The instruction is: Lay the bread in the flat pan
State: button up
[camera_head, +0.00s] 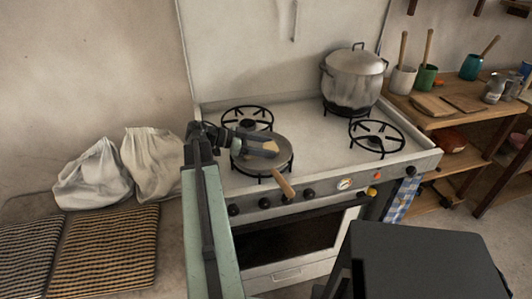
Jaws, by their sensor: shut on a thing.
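The flat pan (284,165) sits on the front left burner of the stove, its wooden handle pointing toward the front right. My gripper (268,150) reaches in from the left, with its dark fingers over the pan. It is shut on a small tan piece, which looks like the bread (271,145). The bread is partly hidden by the fingers. I cannot tell whether it touches the pan's surface or hangs just above it.
A large lidded pot (352,80) stands on the back right burner. The front right burner (377,137) and back left burner (246,117) are bare. Cloth sacks (96,175) and woven mats (105,250) lie at left. A wooden shelf (440,118) holds utensil pots at right.

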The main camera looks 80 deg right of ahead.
jog(key=shift+f, duration=0.1)
jog(key=o, duration=1.3)
jog(key=shift+o, duration=0.2)
jog(key=shift+r, duration=0.4)
jog(key=p+v, duration=0.4)
jog(key=v, duration=0.6)
jog(key=shift+w+r, duration=0.1)
jog(key=shift+w, duration=0.3)
jog(key=shift+w+a+r, duration=0.1)
jog(key=shift+w+a, duration=0.2)
jog(key=shift+w, duration=0.2)
